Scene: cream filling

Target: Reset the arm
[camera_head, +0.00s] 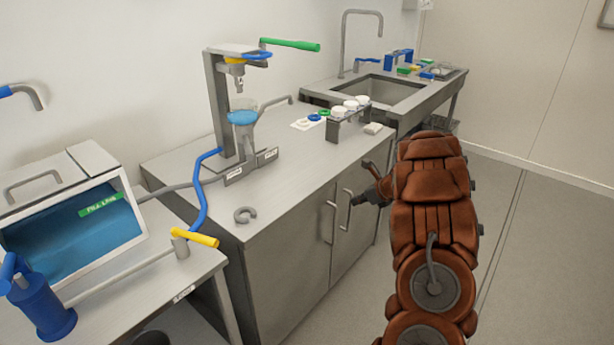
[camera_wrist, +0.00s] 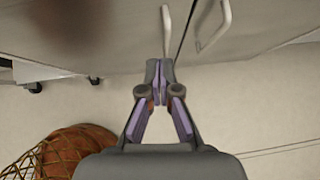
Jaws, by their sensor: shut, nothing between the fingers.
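My arm, in a brown padded cover, stands at the right of the metal cabinet in the head view. My gripper (camera_head: 362,199) points left toward the cabinet's front, close to its door handles (camera_head: 342,208). In the wrist view my gripper (camera_wrist: 160,66) is shut with its fingertips together and nothing between them. The two handles show just beyond the fingertips in the wrist view (camera_wrist: 211,28); I cannot tell whether the fingers touch one.
A tank with blue liquid (camera_head: 75,235) stands at left. A sink (camera_head: 385,90) is at the back. The floor at right is clear.

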